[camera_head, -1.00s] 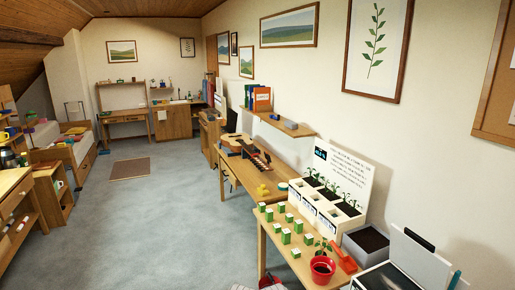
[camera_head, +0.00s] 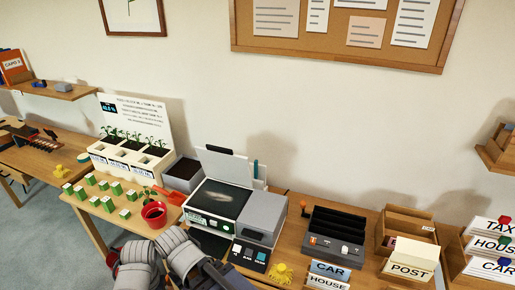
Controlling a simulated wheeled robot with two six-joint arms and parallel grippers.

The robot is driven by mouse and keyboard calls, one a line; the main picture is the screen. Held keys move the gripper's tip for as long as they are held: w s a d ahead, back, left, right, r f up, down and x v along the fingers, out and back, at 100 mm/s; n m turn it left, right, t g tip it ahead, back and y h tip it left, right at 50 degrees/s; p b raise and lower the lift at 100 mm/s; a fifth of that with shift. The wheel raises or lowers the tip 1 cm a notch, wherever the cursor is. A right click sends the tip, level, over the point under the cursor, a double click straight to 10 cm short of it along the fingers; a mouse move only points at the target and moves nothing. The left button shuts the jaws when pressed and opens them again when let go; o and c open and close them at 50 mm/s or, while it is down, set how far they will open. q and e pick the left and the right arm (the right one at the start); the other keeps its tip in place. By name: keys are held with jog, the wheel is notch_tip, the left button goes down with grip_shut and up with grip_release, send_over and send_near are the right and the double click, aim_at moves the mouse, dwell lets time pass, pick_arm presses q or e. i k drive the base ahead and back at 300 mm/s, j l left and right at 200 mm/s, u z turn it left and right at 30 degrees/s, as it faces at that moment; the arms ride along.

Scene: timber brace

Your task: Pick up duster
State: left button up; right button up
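I cannot clearly make out a duster. A small yellow, uneven thing (camera_head: 281,273) lies on the bench at the bottom middle, right of a black panel with coloured buttons; it may be the duster, but it is too small to tell. Another yellow lump (camera_head: 61,170) lies on the table at the left. The scanner-like device (camera_head: 218,200) has its lid up and a pale smear on its dark glass. Two bulky grey links of my arms show at the bottom left, in front of the bench. My gripper fingertips are not visible.
A red pot (camera_head: 154,213) with a seedling, small green-white boxes (camera_head: 108,203) and a planter (camera_head: 128,158) stand left of the scanner. A black slotted organizer (camera_head: 334,237), wooden trays (camera_head: 408,232) and CAR, HOUSE and POST labels fill the right. The bench is crowded.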

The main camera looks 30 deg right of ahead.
aim_at(281, 272)
jog(key=z, duration=0.65)
jog(key=l+z, duration=0.25)
jog(key=z, duration=0.25)
